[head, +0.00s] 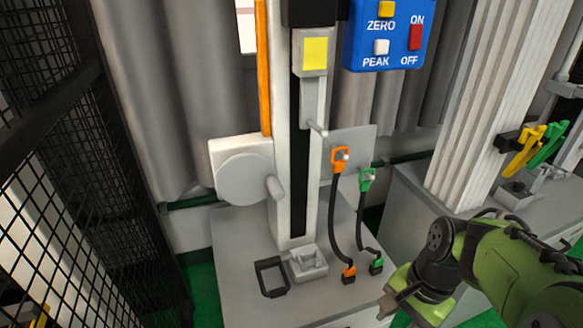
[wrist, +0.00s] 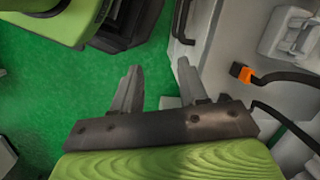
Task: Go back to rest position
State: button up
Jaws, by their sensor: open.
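My gripper (head: 388,300) is at the lower right of the head view, beside the front right part of the drop tower's base (head: 235,270). In the wrist view my gripper (wrist: 155,90) is open, with two grey fingers apart and nothing between them. Green floor shows beyond the fingers. My green arm reaches in from the right edge of the head view. The drop tower's column (head: 282,190) stands upright left of my gripper.
An orange-ended cable (head: 335,205) and a green-ended cable (head: 362,210) hang on the tower's right. A specimen seat (head: 308,263) and a black frame (head: 271,277) are on the base. A blue button panel (head: 388,48) is above. A black mesh fence (head: 60,200) stands left.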

jog(key=s+a+r+n+t+h, duration=0.2)
jog(key=s+a+r+n+t, duration=0.2)
jog(key=s+r+n+t, duration=0.5)
notch_tip(320, 180, up, 17)
jog(key=w+n+g+p, duration=0.1)
jog(key=g+p, duration=0.2)
jog(key=p, duration=1.4)
jog(key=shift+w+f+n, duration=0.15)
jog(key=shift+n, duration=0.15)
